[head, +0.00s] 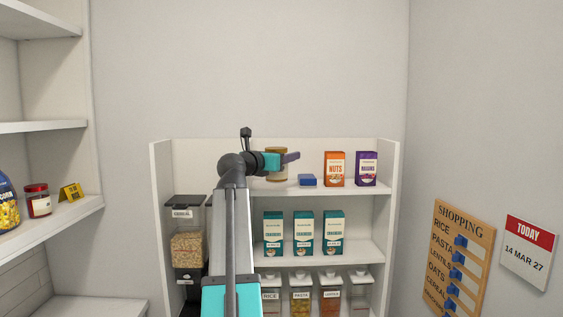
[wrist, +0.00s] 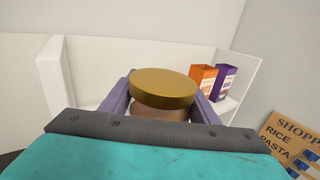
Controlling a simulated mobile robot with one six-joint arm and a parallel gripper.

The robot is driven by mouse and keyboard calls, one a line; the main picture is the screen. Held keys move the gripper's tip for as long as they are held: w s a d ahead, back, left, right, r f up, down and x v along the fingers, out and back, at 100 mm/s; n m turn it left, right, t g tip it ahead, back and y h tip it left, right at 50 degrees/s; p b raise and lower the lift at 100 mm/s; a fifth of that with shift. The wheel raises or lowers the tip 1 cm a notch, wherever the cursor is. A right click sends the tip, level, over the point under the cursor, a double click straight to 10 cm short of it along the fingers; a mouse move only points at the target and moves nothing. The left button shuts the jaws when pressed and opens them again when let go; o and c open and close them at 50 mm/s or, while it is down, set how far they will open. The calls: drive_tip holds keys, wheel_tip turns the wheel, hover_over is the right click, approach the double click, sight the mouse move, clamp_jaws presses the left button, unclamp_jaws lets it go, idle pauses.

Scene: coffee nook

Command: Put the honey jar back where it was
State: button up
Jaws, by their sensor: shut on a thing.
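The honey jar (wrist: 163,88), with a gold lid, is between the two purple fingers of my gripper (head: 288,158). In the head view the jar (head: 276,176) shows partly behind the gripper, upright, at the height of the top shelf (head: 340,190) of the white unit. My gripper is shut on it. The wrist view shows the lid from above and a little of the body below; the lower part is hidden. I cannot tell whether the jar's base touches the shelf.
An orange nuts box (head: 334,169) and a purple raisins box (head: 366,169) stand further right. Teal cracker boxes (head: 304,232) fill the shelf below. A cereal dispenser (head: 187,250) stands left.

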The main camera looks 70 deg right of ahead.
drive_tip(key=d, duration=0.1)
drive_tip(key=w+d, duration=0.1)
drive_tip(key=d+p, duration=0.1)
drive_tip(key=shift+w+d+f, duration=0.15)
drive_tip(key=shift+w+d, duration=0.15)
drive_tip(key=shift+d, duration=0.1)
drive_tip(key=shift+f, duration=0.1)
drive_tip(key=shift+f+p, duration=1)
drive_tip(key=shift+f, duration=0.65)
drive_tip(key=shift+f, duration=0.15)
drive_tip(key=o, duration=1.4)
